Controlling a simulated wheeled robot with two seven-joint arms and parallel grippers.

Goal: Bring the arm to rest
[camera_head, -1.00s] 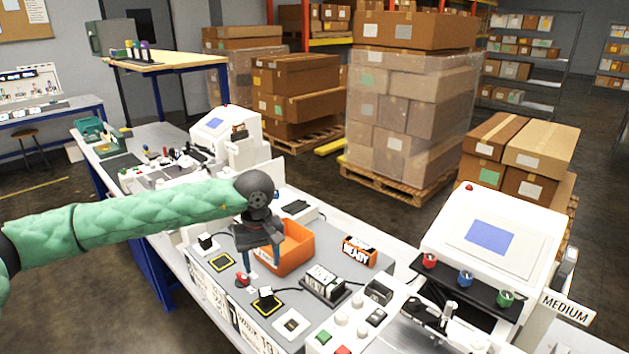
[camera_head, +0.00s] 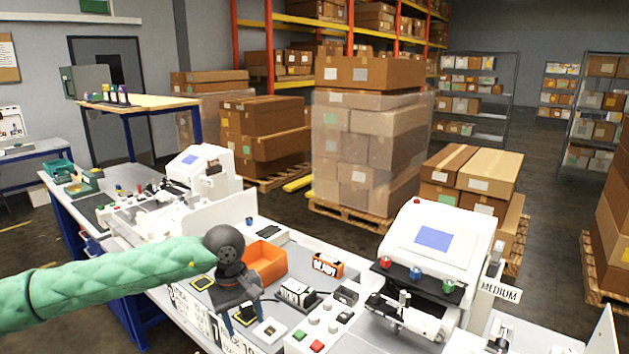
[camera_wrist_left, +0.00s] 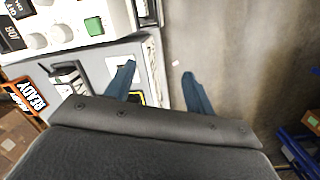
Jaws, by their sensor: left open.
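My left arm, in a green quilted sleeve (camera_head: 120,275), reaches in from the left in the head view. Its dark left gripper (camera_head: 243,318) points down over the front edge of the workbench, in front of the orange bin (camera_head: 264,258). In the left wrist view the two blue-grey fingers of the left gripper (camera_wrist_left: 158,72) stand well apart with nothing between them. Beyond the fingertips are the bench edge and the bare floor (camera_wrist_left: 240,60). My right gripper is in neither view.
A white machine with a blue screen (camera_head: 437,237) and a "MEDIUM" sign (camera_head: 500,290) stands right of the gripper. A "READY" block (camera_head: 328,266) and a button panel (camera_head: 322,325) lie nearer. Another white machine (camera_head: 195,165) stands behind. Pallets of boxes (camera_head: 365,140) are beyond.

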